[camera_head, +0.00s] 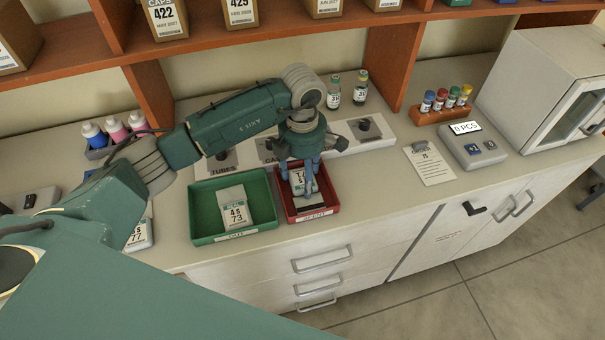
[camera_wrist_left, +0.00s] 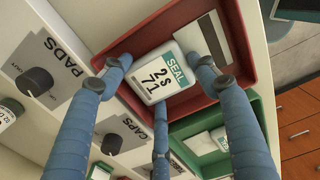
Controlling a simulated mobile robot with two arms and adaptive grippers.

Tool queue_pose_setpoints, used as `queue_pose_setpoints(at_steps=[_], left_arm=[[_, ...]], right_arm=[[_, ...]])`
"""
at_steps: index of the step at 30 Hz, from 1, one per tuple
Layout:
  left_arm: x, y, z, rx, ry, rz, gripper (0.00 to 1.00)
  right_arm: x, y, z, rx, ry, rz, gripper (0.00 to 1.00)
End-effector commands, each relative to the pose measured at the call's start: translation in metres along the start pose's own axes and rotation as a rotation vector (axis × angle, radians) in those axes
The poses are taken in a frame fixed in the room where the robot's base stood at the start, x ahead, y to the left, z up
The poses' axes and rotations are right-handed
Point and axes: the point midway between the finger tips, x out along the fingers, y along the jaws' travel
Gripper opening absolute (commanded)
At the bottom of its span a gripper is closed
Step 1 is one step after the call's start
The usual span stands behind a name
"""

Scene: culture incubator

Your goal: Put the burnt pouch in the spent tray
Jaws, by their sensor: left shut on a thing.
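The pouch, with a white label reading SEAL, 2s and 71 (camera_wrist_left: 162,76), is in the red spent tray (camera_wrist_left: 262,62), between the blue fingers of my left gripper. I cannot tell whether the pouch touches the tray floor. My right gripper is not in view.
A green tray (camera_head: 199,213) with another pouch (camera_head: 236,211) stands directly left of the red one. Behind are a panel with knobs (camera_head: 364,124) and two vials (camera_head: 333,93). The counter right of the red tray is clear up to a paper note (camera_head: 430,164).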

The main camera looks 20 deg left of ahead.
Motion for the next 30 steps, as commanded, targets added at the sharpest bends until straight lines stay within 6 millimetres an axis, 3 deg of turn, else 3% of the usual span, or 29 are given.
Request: queue_pose_setpoints(at_steps=[1, 2, 4, 17, 30], left_arm=[[0.004, 0.0, 0.0, 0.0, 0.0, 0.0, 0.3], [0.002, 0.0, 0.0, 0.0, 0.0, 0.0, 0.66], [0.001, 0.0, 0.0, 0.0, 0.0, 0.0, 0.79], [-0.007, 0.001, 0.001, 0.0, -0.003, 0.002, 0.79], [-0.094, 0.001, 0.001, 0.0, -0.003, 0.004, 0.79]], right_arm=[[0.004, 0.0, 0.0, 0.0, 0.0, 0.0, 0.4], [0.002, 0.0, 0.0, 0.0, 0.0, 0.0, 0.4], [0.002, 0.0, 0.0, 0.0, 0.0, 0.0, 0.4], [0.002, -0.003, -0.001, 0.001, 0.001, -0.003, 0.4], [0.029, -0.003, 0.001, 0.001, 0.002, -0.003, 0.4]])
